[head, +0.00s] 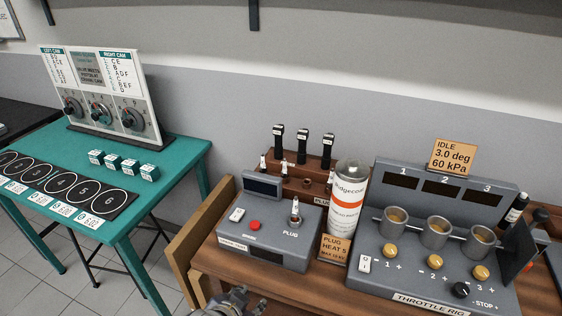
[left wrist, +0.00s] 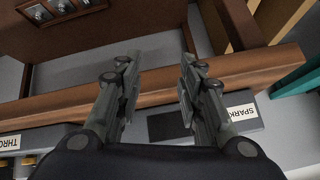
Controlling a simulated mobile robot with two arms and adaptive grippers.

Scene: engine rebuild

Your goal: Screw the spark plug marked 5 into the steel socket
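A grey tester box (head: 262,240) stands on the wooden bench. A white and metal plug shape (head: 295,208) stands upright above its "PLUG" label, at what looks like a steel socket. I cannot tell whether it is threaded in. Small white plug-like pieces (head: 263,164) stand in the wooden rack (head: 308,188) behind; no number is readable on them. A card (head: 333,248) reads "PLUG HEAT 5". My left gripper (head: 238,298) is at the bottom edge, in front of the box. In the left wrist view its fingers (left wrist: 158,66) are apart with nothing between them. My right gripper is not in view.
The throttle rig (head: 440,250) fills the bench's right side. A white cylinder (head: 348,205) stands between it and the tester. Black-topped tools (head: 302,145) stand up behind. A green table (head: 130,215) with numbered circles is at left. Bare bench shows little free room.

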